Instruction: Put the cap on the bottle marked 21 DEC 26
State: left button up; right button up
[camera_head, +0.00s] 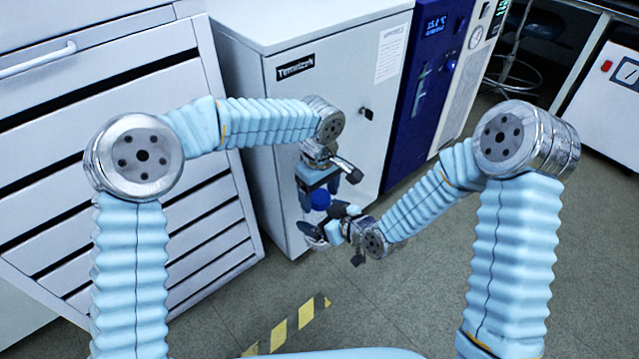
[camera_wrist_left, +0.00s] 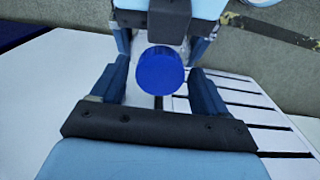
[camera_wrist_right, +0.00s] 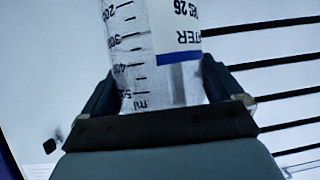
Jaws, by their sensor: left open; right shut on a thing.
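A blue cap (camera_head: 320,199) is just below my left gripper (camera_head: 319,182). In the left wrist view the cap (camera_wrist_left: 159,70) is between the spread fingers, with gaps on both sides. My left gripper is open. My right gripper (camera_head: 335,230) is below and is shut on a clear bottle. In the right wrist view the bottle (camera_wrist_right: 140,50) has an ml scale and a label, upside down in the picture, partly showing "26". The rest of the label and the bottle's mouth are out of that view. The cap appears at the bottle's top; I cannot tell whether it is seated.
A white cabinet (camera_head: 285,150) with a lock stands close behind my grippers. A large drawer unit (camera_head: 100,110) is at the left. A blue instrument panel (camera_head: 425,95) is at the right. Yellow and black tape (camera_head: 279,334) marks the open grey floor.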

pick_arm(q)
jog(key=shift+f, duration=0.1)
jog(key=shift+c, duration=0.4)
jog(key=c, duration=1)
jog(key=m, duration=0.6)
jog(key=shift+m, duration=0.3)
jog(key=o, duration=1.2)
jog(key=shift+c, duration=0.2)
jog(key=shift+r, duration=2.3)
